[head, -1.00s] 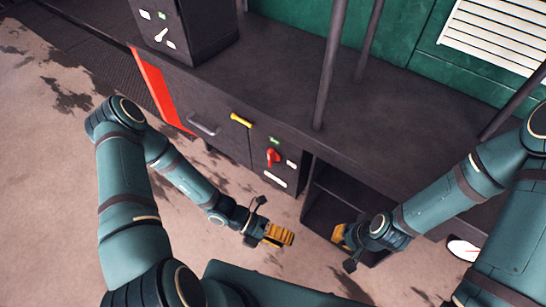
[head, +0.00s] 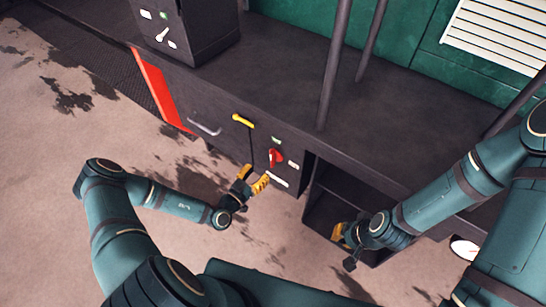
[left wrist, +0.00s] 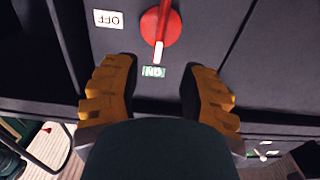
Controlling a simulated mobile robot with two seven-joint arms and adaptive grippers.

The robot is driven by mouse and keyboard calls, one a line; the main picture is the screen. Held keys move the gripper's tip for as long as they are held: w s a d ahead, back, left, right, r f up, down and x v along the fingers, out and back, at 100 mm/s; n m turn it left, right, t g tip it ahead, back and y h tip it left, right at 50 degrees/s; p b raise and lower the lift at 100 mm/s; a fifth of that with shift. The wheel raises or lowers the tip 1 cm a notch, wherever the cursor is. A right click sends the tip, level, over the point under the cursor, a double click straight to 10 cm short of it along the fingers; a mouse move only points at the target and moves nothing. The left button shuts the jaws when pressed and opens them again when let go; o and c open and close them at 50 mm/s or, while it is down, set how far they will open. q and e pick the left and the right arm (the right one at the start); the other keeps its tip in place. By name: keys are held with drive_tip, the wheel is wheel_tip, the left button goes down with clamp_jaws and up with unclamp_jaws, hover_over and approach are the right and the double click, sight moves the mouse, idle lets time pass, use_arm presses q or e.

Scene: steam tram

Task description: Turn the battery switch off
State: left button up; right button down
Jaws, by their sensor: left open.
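The battery switch is a red rotary knob (head: 275,157) with a white-tipped lever on the dark cabinet front. In the left wrist view the knob (left wrist: 161,25) shows upside down, its lever pointing at the green ON label (left wrist: 153,71). A white OFF label (left wrist: 108,19) sits to its left there. My left gripper (head: 254,177) is open and empty, just in front of the panel, below and left of the knob. Its yellow fingers (left wrist: 158,85) spread either side of the ON label, apart from the knob. My right gripper (head: 342,237) hangs by the open compartment; its jaws are unclear.
A yellow handle (head: 242,120) and a grey handle (head: 204,128) stick out left of the switch. A dark box (head: 190,30) with another switch (head: 162,35) stands on the counter. Dark posts (head: 335,65) rise from the counter. The floor at left is clear.

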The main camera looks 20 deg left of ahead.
sight(271, 159)
use_arm(q)
drive_tip(key=b+x, duration=0.1)
drive_tip(key=x, duration=0.8)
drive_tip(key=shift+f, duration=0.1)
clamp_jaws()
